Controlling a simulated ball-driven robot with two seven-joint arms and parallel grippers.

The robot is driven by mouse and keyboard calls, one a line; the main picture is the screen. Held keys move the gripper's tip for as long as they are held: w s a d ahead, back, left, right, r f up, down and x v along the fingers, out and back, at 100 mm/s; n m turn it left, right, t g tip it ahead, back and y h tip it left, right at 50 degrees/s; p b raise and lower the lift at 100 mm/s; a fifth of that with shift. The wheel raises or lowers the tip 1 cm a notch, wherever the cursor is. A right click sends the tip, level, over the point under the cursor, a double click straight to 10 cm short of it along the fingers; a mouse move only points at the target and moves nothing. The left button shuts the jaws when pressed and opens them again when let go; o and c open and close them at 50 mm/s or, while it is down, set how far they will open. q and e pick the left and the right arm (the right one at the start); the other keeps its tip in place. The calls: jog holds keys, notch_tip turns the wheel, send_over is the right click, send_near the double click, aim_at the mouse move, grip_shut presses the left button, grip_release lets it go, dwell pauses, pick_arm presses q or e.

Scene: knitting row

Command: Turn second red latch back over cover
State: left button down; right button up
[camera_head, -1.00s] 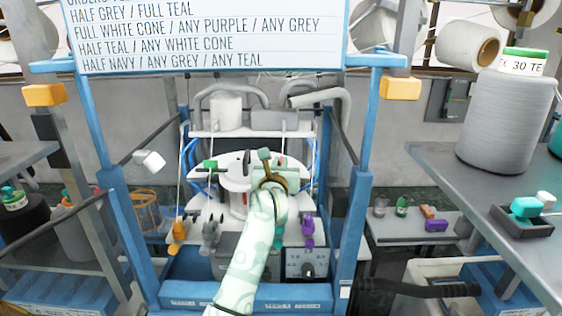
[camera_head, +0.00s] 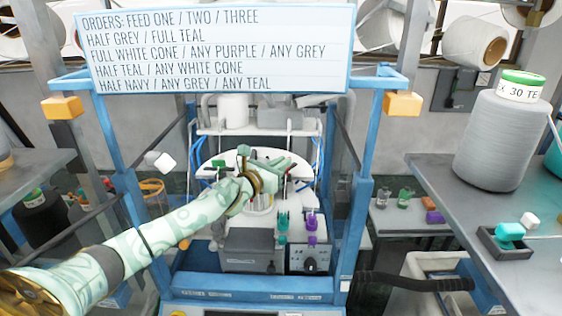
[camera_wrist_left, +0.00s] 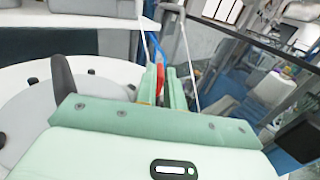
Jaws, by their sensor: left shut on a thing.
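My left gripper (camera_head: 281,163) reaches in from the left over the white round top (camera_head: 211,152) of the knitting machine. In the left wrist view its two pale green fingers (camera_wrist_left: 166,88) are closed around a small red latch (camera_wrist_left: 160,83), which shows between them at the far rim of the round top. The fingers hide most of the latch. In the head view the latch is hidden by the gripper. I cannot tell where the cover's edge lies. My right gripper is not in view.
Blue frame posts (camera_head: 357,230) stand on both sides of the machine. Teal (camera_head: 283,222) and purple (camera_head: 311,222) pieces stand at its front. A grey yarn cone (camera_head: 500,140) stands on the right table. An order board (camera_head: 215,50) hangs above.

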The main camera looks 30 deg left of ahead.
pick_arm(q)
jog(key=shift+r, duration=0.1)
jog(key=c, duration=1.7)
grip_release()
jog(key=shift+c, duration=0.2)
jog(key=shift+o, duration=1.2)
jog(key=shift+w, duration=0.15)
